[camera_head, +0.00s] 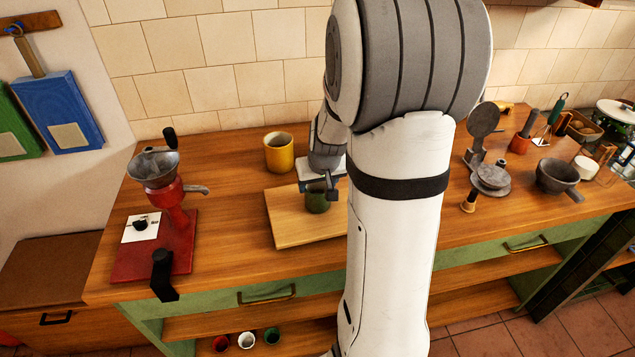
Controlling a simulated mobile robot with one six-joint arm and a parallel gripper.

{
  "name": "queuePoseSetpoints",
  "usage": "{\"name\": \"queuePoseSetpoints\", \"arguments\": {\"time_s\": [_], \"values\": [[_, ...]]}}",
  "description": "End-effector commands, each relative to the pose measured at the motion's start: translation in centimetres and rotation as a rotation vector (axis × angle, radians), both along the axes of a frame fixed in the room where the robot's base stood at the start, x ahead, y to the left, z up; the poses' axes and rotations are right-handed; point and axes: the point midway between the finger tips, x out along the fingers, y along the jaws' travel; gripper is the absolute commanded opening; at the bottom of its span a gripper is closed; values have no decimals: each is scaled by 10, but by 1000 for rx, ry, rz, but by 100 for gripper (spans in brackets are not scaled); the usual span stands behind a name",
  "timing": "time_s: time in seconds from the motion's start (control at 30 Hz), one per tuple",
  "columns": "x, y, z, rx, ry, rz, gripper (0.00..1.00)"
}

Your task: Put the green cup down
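The green cup (317,204) is upright at the wooden board (290,231) on the counter, left of my white arm. I cannot tell whether its base touches the board or hangs just above it. My gripper (319,188) points down at the cup's rim, with dark finger parts close to its upper edge. The gripper is small and partly covered by its own body, so I cannot tell whether the fingers press on the cup. My arm hides the right part of the board.
A yellow cup (279,153) stands behind the board. A red grinder (167,205) stands to the left. A grey bowl (557,177) and a dark metal press (487,165) are on the right. The counter between grinder and board is clear. Several small cups (247,340) sit on the lower shelf.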

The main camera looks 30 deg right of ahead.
Motion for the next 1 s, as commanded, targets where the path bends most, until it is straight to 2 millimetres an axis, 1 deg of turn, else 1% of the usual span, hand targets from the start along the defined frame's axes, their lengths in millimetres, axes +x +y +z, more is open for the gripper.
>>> {"name": "queuePoseSetpoints", "arguments": {"time_s": [0.03,0.17,0.2,0.43,0.57,0.67,1.0], "values": [[0,0,0,0,0,0,66],[0,0,0,0,0,0,77],[0,0,1,0,0,1,78],[0,0,2,0,0,1,78],[-1,1,9,-1,-3,1,78],[-6,2,23,-1,-5,1,78],[-32,8,86,-2,-5,2,78]]}}
